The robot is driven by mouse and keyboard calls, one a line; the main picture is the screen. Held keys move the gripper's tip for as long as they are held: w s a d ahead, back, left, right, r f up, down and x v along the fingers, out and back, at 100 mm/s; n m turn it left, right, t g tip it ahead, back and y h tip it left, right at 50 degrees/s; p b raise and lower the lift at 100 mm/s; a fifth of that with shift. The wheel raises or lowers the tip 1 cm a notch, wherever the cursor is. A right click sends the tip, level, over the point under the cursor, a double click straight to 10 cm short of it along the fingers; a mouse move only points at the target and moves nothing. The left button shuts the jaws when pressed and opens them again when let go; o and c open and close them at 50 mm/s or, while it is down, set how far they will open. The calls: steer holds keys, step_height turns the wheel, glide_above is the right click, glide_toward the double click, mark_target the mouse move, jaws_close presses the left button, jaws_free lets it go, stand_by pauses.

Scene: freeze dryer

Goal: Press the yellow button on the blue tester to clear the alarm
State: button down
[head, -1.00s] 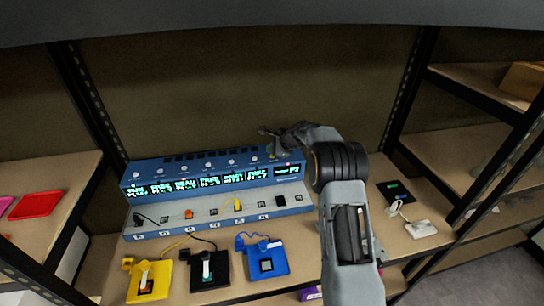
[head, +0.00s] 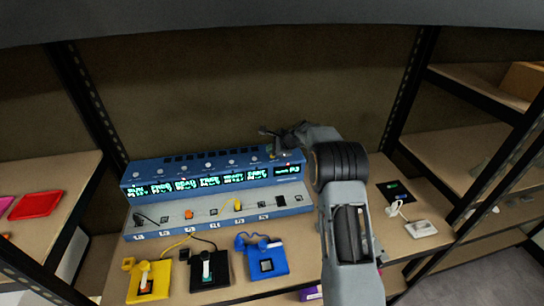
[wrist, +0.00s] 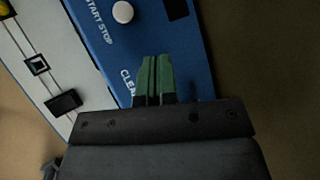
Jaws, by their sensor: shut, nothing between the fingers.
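The blue tester (head: 150,172) stands on the shelf, with a row of lit displays and a pale lower deck of sockets. My gripper (head: 275,152) is over the right end of its top panel. In the wrist view the tester's blue panel (wrist: 188,55) carries the label "START STOP" beside a white round button (wrist: 123,12), and the start of a label reading "CLEA". The closed fingertips of my gripper (wrist: 155,80) are right beside that label, over the blue panel. I cannot see the yellow button; my fingers may hide it. Whether the fingertips touch the panel cannot be told.
A yellow fixture (head: 150,281), a black one (head: 209,270) and a blue one (head: 262,262) lie in front of the tester, with cables. A white device (head: 421,228) lies to the right. Shelf posts (head: 405,85) stand on both sides. A red tray (head: 37,205) lies on the left shelf.

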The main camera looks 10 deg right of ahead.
stand_by(0.3)
steer(key=shift+f+b, duration=0.4)
steer(key=shift+f, duration=0.15)
stand_by(0.4)
steer(key=shift+r+p, duration=0.3)
steer(key=shift+r, duration=0.3)
step_height(320, 180, up, 6)
steer(key=p, duration=0.4)
steer(key=shift+p, duration=0.3)
stand_by(0.8)
